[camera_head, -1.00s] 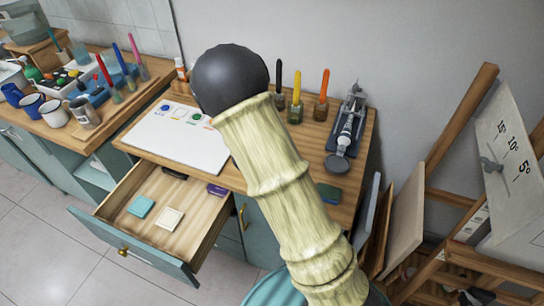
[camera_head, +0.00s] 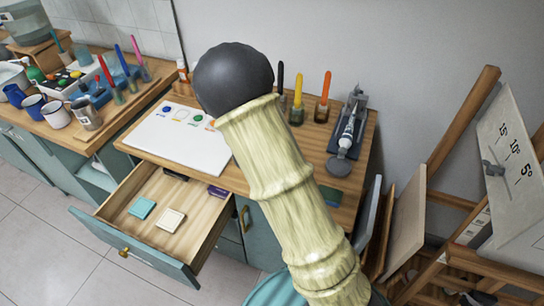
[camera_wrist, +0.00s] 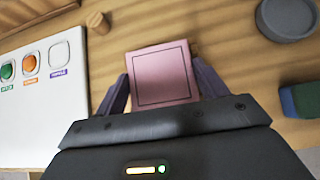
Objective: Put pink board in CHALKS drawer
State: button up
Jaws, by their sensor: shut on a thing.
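In the wrist view my gripper (camera_wrist: 160,98) is shut on the pink board (camera_wrist: 162,75), a small square with a dark outline, with one finger at each side. The wooden desk top shows behind it. In the head view my own arm hides the gripper and the pink board. An open drawer (camera_head: 190,225) stands out from the desk below the white sheet. Inside it lie a teal board (camera_head: 142,208), a cream board (camera_head: 171,220), a purple piece (camera_head: 218,191) and a dark piece at the back. No CHALKS label is readable.
A white sheet with coloured spots (camera_head: 178,142) lies on the desk (camera_head: 320,125). Upright tools in small jars (camera_head: 296,114) and a grey clamp device (camera_head: 347,135) stand toward the back. A blue-green block (camera_wrist: 302,99) is right of the board. Easels (camera_head: 450,170) crowd the right.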

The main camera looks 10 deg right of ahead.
notch_tip(320, 180, up, 3)
jog(key=shift+f, duration=0.15)
jog(key=s+a+b, duration=0.2)
jog(key=s+a, duration=0.8)
jog(key=s, duration=0.4)
jog(key=shift+s+a+f, duration=0.2)
jog(key=shift+s+a, duration=0.1)
jog(key=shift+s, duration=0.05)
